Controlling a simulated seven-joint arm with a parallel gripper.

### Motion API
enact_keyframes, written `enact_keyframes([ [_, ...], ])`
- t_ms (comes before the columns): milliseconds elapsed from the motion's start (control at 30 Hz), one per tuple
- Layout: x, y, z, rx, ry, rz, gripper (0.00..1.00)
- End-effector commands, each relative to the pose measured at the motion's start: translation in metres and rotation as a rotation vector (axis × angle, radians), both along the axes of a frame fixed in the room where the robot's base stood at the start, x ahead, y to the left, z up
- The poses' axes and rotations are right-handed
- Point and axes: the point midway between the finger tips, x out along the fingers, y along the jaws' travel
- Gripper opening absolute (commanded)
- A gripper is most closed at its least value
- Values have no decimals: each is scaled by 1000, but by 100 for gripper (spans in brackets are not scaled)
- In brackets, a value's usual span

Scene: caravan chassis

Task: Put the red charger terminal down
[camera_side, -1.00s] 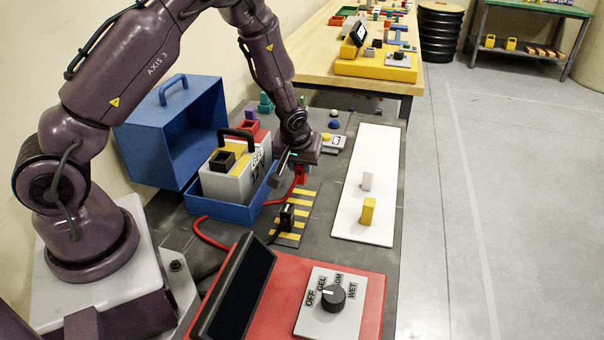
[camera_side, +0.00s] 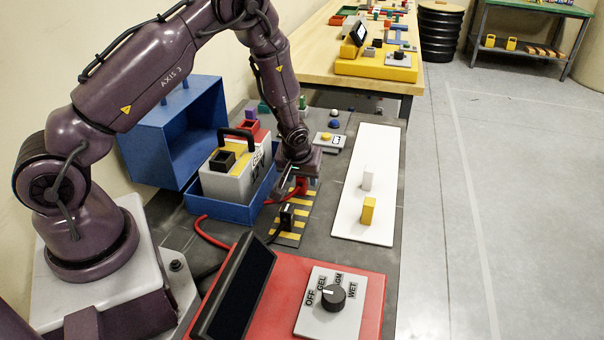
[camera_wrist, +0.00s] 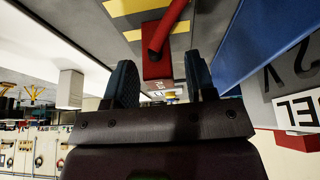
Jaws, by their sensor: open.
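The red charger terminal (camera_wrist: 157,68) is a small red block with a red cable rising from it. In the wrist view it shows between the two dark fingers of my open gripper (camera_wrist: 161,78), with gaps on both sides. In the side view the terminal (camera_side: 302,187) shows just by my gripper (camera_side: 292,184), at the far end of the yellow-and-black striped pad (camera_side: 290,239). The wrist partly hides it there. I cannot tell whether its underside rests on the bench.
A black terminal (camera_side: 287,216) stands on the striped pad. The battery (camera_side: 238,180) sits in a blue box (camera_side: 225,213) to the left. A white board (camera_side: 375,215) with white and yellow blocks lies to the right. A red charger (camera_side: 290,300) is in front.

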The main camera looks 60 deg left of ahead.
Motion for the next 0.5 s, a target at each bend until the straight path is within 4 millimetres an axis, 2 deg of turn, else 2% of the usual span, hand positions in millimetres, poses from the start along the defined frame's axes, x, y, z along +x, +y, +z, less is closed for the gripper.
enact_keyframes([
  [133,0,-1,6,0,-3,-1,51],
  [233,-3,-5,18,1,-3,-1,51],
  [500,-18,-20,70,0,-5,-2,51],
])
